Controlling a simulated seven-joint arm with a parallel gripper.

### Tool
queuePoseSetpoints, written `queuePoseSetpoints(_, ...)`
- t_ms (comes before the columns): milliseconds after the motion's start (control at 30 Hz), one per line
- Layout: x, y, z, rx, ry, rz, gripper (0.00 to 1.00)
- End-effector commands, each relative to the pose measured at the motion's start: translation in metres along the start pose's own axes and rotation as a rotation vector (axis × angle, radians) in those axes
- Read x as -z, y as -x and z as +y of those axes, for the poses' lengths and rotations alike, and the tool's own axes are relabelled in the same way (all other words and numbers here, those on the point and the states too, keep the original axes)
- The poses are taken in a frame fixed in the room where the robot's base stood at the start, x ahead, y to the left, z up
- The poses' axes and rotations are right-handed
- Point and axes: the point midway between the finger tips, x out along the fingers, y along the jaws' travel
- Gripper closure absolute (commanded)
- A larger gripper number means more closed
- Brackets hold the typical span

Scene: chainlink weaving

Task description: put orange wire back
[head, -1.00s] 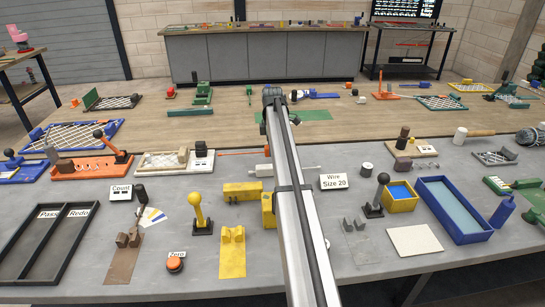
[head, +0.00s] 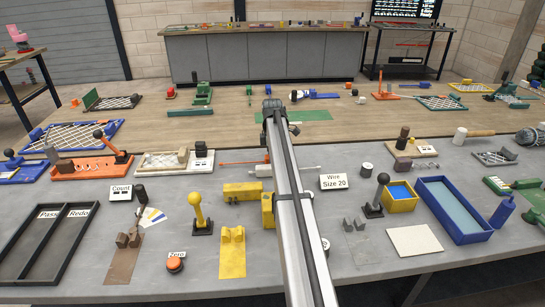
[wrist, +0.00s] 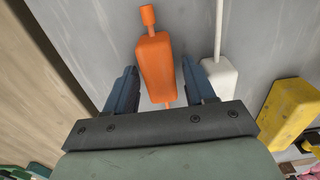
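The orange wire (wrist: 156,66) shows in the wrist view as a chunky orange handle with a knob at one end and a thin rod at the other. My gripper (wrist: 158,65) has its two blue fingers on either side of the handle, with narrow gaps visible, so it looks open around it. In the head view a thin orange rod (head: 240,163) sticks out to the left of my arm; the rest is hidden behind the arm. A white-handled wire (wrist: 218,77) lies just right of the gripper in the wrist view and partly shows in the head view (head: 308,169).
A yellow block (head: 243,190) stands in front of the wires on the grey table (head: 300,282). A "Wire Size 20" sign (head: 333,182) stands to the right. A white-mesh tray (head: 160,162) is at the left. A wooden worktop (head: 220,130) lies behind.

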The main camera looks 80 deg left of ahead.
Motion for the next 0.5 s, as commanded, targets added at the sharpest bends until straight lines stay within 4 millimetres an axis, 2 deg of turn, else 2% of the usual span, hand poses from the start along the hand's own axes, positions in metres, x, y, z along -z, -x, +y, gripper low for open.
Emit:
queuePoseSetpoints(100,0.000,0.000,0.000,0.000,0.000,0.000,0.36)
queuePoseSetpoints(333,0.000,0.001,0.000,0.000,0.000,0.000,0.36)
queuePoseSetpoints(500,0.000,0.013,0.000,0.000,0.000,0.000,0.36)
